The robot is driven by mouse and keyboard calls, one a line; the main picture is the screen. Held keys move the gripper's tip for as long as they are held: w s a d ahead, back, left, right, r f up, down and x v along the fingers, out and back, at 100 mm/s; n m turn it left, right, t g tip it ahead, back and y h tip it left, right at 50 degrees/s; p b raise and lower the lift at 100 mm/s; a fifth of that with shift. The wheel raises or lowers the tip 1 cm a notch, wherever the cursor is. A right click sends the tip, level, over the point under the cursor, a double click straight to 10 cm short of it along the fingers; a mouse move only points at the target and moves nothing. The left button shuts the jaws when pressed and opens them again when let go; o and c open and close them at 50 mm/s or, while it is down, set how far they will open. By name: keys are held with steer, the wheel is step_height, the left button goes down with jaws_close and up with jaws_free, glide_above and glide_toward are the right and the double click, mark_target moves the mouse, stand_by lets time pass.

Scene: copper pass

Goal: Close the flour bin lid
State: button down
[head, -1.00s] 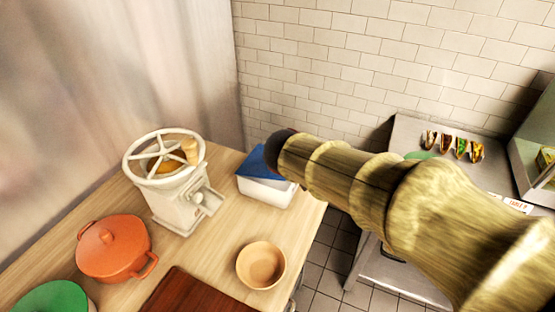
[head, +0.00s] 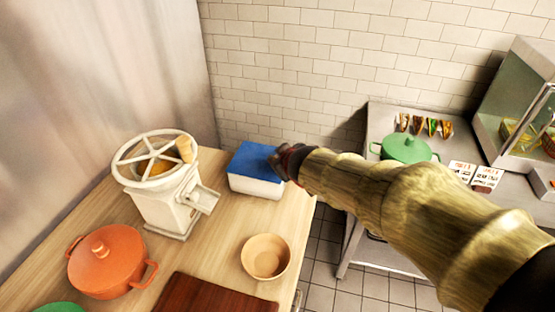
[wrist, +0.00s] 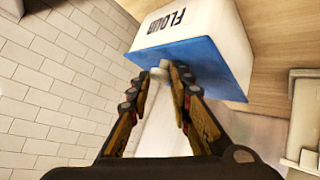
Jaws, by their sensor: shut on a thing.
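The flour bin (head: 256,185) is a white box near the far right corner of the wooden counter. Its blue lid (head: 251,158) appears to lie flat over the top in the head view. In the wrist view the bin (wrist: 205,25) carries the word FLOUR, and the blue lid (wrist: 215,65) meets the white body with no clear gap. My gripper (wrist: 160,76) is at the lid's near edge, shut on it; small pale parts show between the fingertips. In the head view my gripper (head: 277,160) is at the lid's right side, its fingers partly hidden by my arm.
A white grinder (head: 165,190) stands left of the bin. An orange pot (head: 105,262), a wooden bowl (head: 265,257) and a dark red board (head: 205,297) are nearer. A steel table (head: 385,120) with a green pot (head: 406,148) stands right, across a floor gap.

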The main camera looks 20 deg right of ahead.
steer(key=shift+s+d+f+g, duration=0.15)
steer(key=shift+s+d+f, duration=0.05)
steer(key=shift+f, duration=0.4)
steer(key=shift+s+d+f+g, duration=0.15)
steer(key=shift+s+d+f, duration=0.05)
steer(key=shift+f, duration=0.35)
steer(key=c, duration=1.6)
jaws_free()
steer(key=shift+d, duration=0.2)
steer(key=shift+w+a+f, duration=0.1)
steer(key=shift+a, duration=0.05)
steer(key=shift+r, duration=0.25)
steer(key=v, duration=0.8)
steer(key=w+r+v, duration=0.1)
steer(key=v, duration=0.3)
steer(key=shift+s+a+r, duration=0.2)
steer(key=shift+s+a, duration=0.05)
steer(key=shift+a, duration=0.05)
